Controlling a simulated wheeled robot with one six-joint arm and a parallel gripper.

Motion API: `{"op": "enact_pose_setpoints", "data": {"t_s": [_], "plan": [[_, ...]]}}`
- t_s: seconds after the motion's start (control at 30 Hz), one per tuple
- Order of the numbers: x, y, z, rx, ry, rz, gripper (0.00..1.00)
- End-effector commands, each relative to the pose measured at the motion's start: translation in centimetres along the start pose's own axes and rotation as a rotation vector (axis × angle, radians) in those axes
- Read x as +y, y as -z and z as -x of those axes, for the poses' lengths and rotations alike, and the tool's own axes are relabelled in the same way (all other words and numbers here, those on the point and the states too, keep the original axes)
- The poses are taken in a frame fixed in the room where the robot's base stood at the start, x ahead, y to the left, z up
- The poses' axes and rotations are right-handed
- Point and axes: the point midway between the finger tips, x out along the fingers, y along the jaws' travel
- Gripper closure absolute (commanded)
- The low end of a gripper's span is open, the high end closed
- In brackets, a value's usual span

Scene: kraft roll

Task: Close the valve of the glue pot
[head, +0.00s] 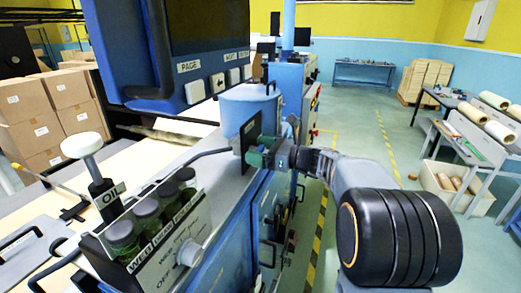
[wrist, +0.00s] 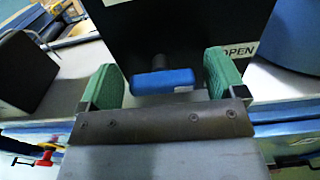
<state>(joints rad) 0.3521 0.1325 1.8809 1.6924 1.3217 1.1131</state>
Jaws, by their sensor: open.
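The glue pot (head: 248,108) is a blue cylinder on the machine top in the head view. Part of a blue curved body, likely the pot, shows at the right of the wrist view (wrist: 296,38). A dark plate (wrist: 180,28) with a white OPEN label (wrist: 238,49) stands in front of my gripper. On it is a blue valve handle (wrist: 166,80), lying crosswise. My gripper (wrist: 164,82) is open, with green pads to the left and right of the handle and gaps on both sides. In the head view my gripper (head: 264,152) is close to the plate and hides the handle.
An oil plunger with a white knob (head: 83,146) and a rack of dark bottles (head: 150,215) stand left of my arm. A blue-framed screen (head: 205,25) hangs above. A small red handle (wrist: 45,159) shows at lower left. Floor is open at right, before the roll table (head: 470,140).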

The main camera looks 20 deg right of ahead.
Motion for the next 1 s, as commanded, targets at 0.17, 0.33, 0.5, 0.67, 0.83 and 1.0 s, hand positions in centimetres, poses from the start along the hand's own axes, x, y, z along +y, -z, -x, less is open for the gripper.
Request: {"op": "enact_pose_setpoints", "data": {"t_s": [0.17,0.33,0.5,0.67,0.83,1.0], "plan": [[-0.01,0.00,0.02,0.000,0.000,0.000,0.14],[-0.01,0.00,0.03,0.000,0.000,0.000,0.31],[0.00,0.00,0.04,0.000,0.000,0.000,0.47],[0.01,0.01,0.04,0.000,-0.001,0.000,0.60],[0.02,0.16,0.03,0.000,-0.001,0.015,0.60],[0.03,0.42,0.02,0.000,-0.001,0.084,0.60]]}}
